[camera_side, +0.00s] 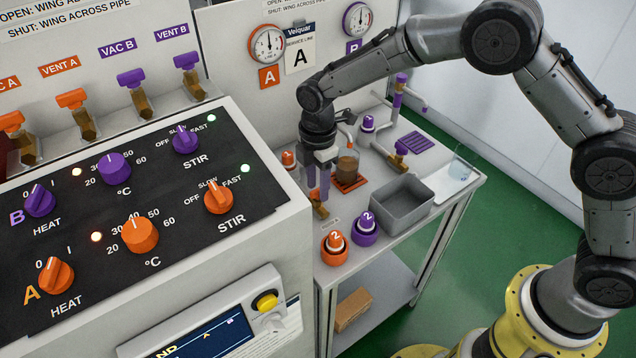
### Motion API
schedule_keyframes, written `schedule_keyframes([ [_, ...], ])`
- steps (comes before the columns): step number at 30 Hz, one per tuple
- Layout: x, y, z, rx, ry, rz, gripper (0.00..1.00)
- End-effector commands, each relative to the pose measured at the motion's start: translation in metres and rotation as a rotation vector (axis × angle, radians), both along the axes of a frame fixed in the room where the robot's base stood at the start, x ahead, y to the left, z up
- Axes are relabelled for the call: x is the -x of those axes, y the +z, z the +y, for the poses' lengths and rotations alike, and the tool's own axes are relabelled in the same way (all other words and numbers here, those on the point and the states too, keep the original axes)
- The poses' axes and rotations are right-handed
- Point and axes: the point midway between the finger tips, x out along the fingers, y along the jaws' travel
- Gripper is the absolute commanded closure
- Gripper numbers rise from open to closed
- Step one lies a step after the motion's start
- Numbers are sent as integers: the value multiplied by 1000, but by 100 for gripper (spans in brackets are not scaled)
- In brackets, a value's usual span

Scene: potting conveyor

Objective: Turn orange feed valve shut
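The orange feed valve seems to be the brass-bodied valve (320,210) at the front left of the side bench. A matching brass valve with a purple wing (401,147) stands further back on the bench.
A beaker of brown liquid (347,165) on an orange pad stands just right of my gripper. A grey tray (402,205), orange cap (334,248) and purple cap (364,228) are nearer the front. The control console (150,220) rises close on the left.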

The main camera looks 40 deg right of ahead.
Motion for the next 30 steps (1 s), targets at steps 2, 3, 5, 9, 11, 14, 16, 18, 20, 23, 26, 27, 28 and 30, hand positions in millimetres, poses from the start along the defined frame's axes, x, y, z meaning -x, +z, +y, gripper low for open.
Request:
schedule_keyframes([
  [2,0,-1,0,1,0,1,56],
  [3,0,-1,0,1,0,2,56],
  [5,0,0,0,1,0,2,56],
  [9,0,9,0,1,0,1,56],
  [11,0,17,0,0,0,-1,56],
  [14,0,37,0,-1,0,-3,56],
  [16,-1,53,0,-1,0,-4,56],
  [18,-1,68,0,-1,0,-4,56],
  [20,0,81,0,-1,0,-3,56],
  [23,0,101,0,-1,0,-3,56],
  [26,0,117,0,-1,0,-2,56],
  [27,0,122,0,0,0,-1,56],
  [28,0,125,0,0,0,-2,56],
  [30,0,131,0,0,0,0,56],
])
